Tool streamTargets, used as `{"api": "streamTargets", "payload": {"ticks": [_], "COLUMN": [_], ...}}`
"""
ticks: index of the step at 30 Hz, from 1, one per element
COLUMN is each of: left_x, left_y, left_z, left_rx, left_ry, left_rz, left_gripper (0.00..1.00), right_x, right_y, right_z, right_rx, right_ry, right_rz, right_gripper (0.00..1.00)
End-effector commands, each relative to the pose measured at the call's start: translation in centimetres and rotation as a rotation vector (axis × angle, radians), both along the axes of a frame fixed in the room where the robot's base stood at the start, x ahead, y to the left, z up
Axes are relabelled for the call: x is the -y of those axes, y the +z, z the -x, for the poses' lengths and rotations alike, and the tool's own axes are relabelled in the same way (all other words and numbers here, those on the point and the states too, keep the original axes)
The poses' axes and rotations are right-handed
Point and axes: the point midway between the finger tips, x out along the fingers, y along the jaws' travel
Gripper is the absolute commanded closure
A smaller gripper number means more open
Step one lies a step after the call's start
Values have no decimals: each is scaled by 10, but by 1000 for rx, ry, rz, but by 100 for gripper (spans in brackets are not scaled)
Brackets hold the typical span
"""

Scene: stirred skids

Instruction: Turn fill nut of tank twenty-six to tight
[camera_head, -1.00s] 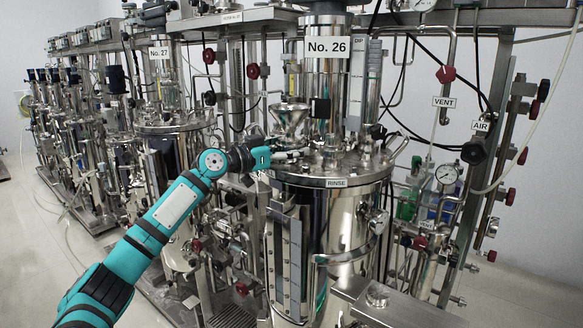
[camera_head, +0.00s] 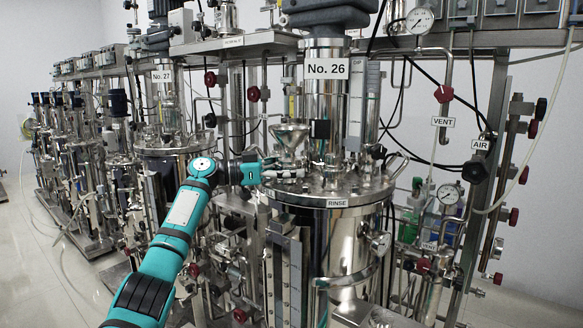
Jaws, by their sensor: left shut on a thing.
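Tank twenty-six (camera_head: 335,225) is a shiny steel vessel in the middle of the head view, with a "No. 26" label (camera_head: 327,69) on its column. My left arm reaches up from the bottom. My left gripper (camera_head: 292,174) lies level at the left rim of the tank lid, just below a steel funnel (camera_head: 290,137). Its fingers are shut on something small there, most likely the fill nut. The fingers hide the nut, so I cannot see its shape or how far it is turned. My right gripper is not in view.
Tank twenty-seven (camera_head: 165,141) stands at the left, with more vessels behind it. The VENT valve (camera_head: 443,94), AIR valve (camera_head: 474,170) and pressure gauge (camera_head: 448,194) are at the right. Clamps and pipes crowd the lid.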

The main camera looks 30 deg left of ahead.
Motion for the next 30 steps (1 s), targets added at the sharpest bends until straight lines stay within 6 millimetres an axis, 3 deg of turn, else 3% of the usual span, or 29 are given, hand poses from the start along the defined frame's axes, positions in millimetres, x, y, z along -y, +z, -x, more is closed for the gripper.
{"api": "streamTargets", "payload": {"ticks": [21,22,27,30], "left_x": [1,1,0,0], "left_y": [-1,-2,-1,-1], "left_z": [0,0,0,0], "left_rx": [-4,-4,-3,-2], "left_ry": [-44,-44,-42,-42], "left_rz": [-1,-1,0,-1], "left_gripper": [64,29,7,7], "right_x": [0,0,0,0], "right_y": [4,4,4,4], "right_z": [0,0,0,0], "right_rx": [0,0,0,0], "right_ry": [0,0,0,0], "right_rz": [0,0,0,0], "right_gripper": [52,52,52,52]}}
